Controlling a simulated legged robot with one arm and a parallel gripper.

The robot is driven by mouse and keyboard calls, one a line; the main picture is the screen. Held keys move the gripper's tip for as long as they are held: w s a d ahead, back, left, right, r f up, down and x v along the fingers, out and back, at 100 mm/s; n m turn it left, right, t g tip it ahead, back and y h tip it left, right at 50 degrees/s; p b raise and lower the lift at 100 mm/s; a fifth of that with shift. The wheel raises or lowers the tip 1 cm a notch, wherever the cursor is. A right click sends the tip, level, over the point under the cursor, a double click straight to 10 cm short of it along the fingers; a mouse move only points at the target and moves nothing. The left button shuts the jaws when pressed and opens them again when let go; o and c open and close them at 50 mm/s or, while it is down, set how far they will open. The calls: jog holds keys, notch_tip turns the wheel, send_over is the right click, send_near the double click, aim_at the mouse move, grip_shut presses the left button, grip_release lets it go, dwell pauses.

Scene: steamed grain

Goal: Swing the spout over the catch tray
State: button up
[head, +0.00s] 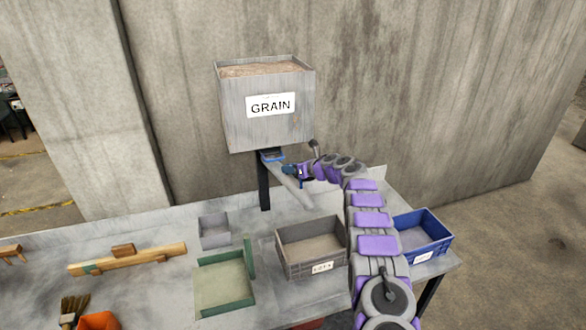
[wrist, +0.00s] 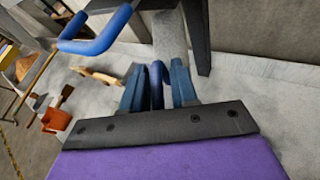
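A grey metal spout (head: 291,186) slants down to the right under the box marked GRAIN (head: 240,120). The spout also shows in the wrist view (wrist: 169,38). My gripper (head: 288,169) is at the upper part of the spout. In the wrist view, the blue fingers of my gripper (wrist: 157,82) stand apart, with a blue bar (wrist: 157,90) between them. I cannot tell whether they press on it. A bent blue rod (wrist: 95,44) lies left of the fingers. A green tray (head: 226,284), a grey-brown crate (head: 290,265) and a blue crate (head: 425,250) stand below; I cannot read which is the catch tray.
A small grey tray (head: 214,231) stands behind the green tray. A wooden piece (head: 150,257), a brush (head: 72,310) and an orange container (head: 99,321) are on the left of the bench. A dark post (head: 264,185) stands beside the spout, and a concrete wall rises behind.

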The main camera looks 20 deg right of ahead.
jog(key=shift+o, duration=0.7)
jog(key=shift+w+d+f, duration=0.1)
jog(key=shift+w, duration=0.1)
jog(key=shift+s+r, duration=0.2)
jog(key=shift+r, duration=0.1)
jog(key=shift+s+d, duration=0.3)
jog(key=shift+d, duration=0.1)
jog(key=b+v, duration=0.1)
jog(key=v, duration=1.5)
jog(key=shift+s+r, duration=0.2)
